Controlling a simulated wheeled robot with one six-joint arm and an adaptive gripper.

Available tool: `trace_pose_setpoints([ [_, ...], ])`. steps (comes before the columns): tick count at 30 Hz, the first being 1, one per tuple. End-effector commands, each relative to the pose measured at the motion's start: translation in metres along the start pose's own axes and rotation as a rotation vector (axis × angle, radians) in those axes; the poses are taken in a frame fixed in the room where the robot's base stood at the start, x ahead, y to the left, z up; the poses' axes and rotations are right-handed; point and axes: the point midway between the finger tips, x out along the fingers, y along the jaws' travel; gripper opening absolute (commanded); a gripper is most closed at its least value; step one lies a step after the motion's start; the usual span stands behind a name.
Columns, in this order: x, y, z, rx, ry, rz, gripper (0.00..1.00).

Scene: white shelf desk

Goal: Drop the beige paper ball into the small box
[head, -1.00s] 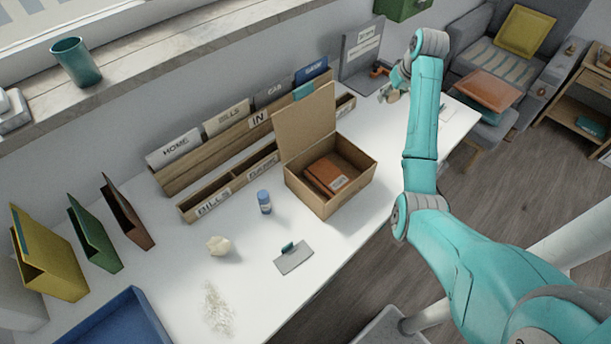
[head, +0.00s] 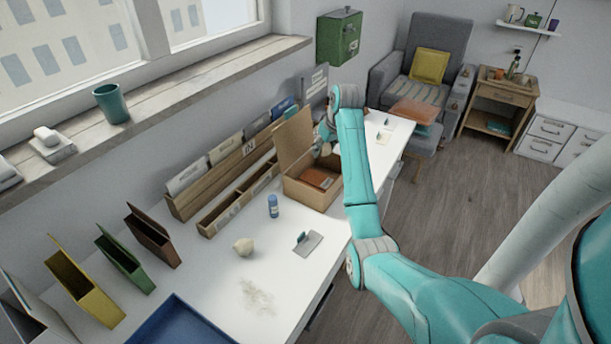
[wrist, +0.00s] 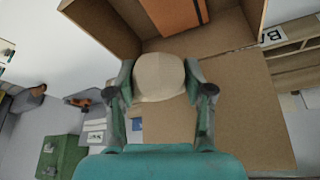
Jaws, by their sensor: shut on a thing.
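My gripper (wrist: 160,80) is shut on a beige paper ball (wrist: 158,72), which sits between the two fingers in the wrist view. In the head view my gripper (head: 322,142) is by the upper right part of the open cardboard box (head: 303,195), beside its raised lid (head: 294,140). The box also shows in the wrist view (wrist: 98,20), with the ball in front of its opening. A brown-orange book-like thing (wrist: 172,14) lies inside the box. The held ball is hard to make out in the head view. Another pale crumpled ball (head: 244,247) lies on the desk.
File organizers (head: 205,190) run along the wall side. A blue tray (head: 175,325) and upright folders (head: 120,265) are at left. Pale scraps (head: 258,297) lie on the desk.

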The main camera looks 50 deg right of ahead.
Motion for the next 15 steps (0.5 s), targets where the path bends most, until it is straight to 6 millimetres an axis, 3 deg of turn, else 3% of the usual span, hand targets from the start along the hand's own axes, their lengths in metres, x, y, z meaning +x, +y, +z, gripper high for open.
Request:
trace_pose_setpoints([
  [15,0.046,0.0,0.02,0.001,-0.002,0.0,0.34],
])
